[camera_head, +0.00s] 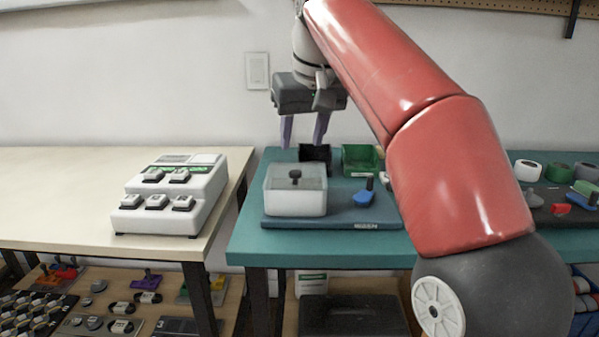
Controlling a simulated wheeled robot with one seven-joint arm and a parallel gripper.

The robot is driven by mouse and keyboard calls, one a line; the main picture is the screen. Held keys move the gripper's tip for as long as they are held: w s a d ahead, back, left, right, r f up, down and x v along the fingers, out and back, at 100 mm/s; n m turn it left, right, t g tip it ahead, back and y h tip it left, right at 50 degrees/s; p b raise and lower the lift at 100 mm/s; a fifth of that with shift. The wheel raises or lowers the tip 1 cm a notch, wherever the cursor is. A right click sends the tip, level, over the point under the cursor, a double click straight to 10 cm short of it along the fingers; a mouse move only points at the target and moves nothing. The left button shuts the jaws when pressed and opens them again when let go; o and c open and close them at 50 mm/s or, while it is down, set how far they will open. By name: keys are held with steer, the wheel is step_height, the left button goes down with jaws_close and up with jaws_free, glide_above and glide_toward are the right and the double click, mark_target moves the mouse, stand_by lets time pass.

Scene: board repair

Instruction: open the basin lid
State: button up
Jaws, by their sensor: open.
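The basin (296,204) is a whitish, partly see-through box on a dark blue board on the teal table. Its lid (312,183) lies flat on top, with a dark knob (295,176) standing up near its middle. My gripper (304,146) hangs pointing down above and behind the basin in the picture. Its two purple fingers are apart and hold nothing. The fingertips are clear of the knob.
A blue piece with a dark upright handle (364,195) sits right of the basin. A black bin (315,156) and a green bin (358,158) stand behind. A white stepped unit (172,199) stands on the left table. My red arm hides the table's middle right.

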mark_target(296, 172)
steer(key=b+x, duration=0.2)
steer(key=x, duration=0.5)
steer(key=shift+w+f+b, duration=0.15)
steer(key=shift+f+b, duration=0.1)
steer(key=shift+b, duration=0.1)
jaws_close()
